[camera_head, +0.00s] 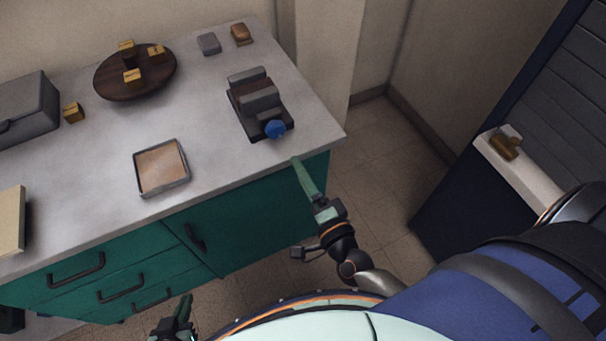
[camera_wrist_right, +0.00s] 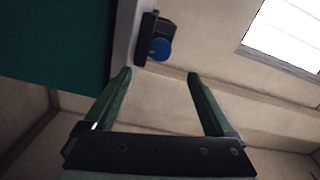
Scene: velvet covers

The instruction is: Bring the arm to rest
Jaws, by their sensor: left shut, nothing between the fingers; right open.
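My right gripper (camera_head: 296,161) is at the counter's front right corner in the head view, its green fingers pointing toward the counter. In the right wrist view my right gripper (camera_wrist_right: 159,75) is open, with nothing between its two fingers. My left gripper (camera_head: 186,299) is at the bottom edge of the head view, in front of the drawers. It is shut and empty, and its arm is mostly out of frame. Both grippers are apart from the objects on the counter.
The counter (camera_head: 215,160) carries a dark device (camera_head: 259,100) with a blue knob (camera_head: 275,129), a shallow tray (camera_head: 161,167), a round wooden board (camera_head: 108,85) with brass-coloured blocks, and a grey box (camera_head: 28,108). A ledge (camera_head: 530,180) stands at right. Open floor lies between.

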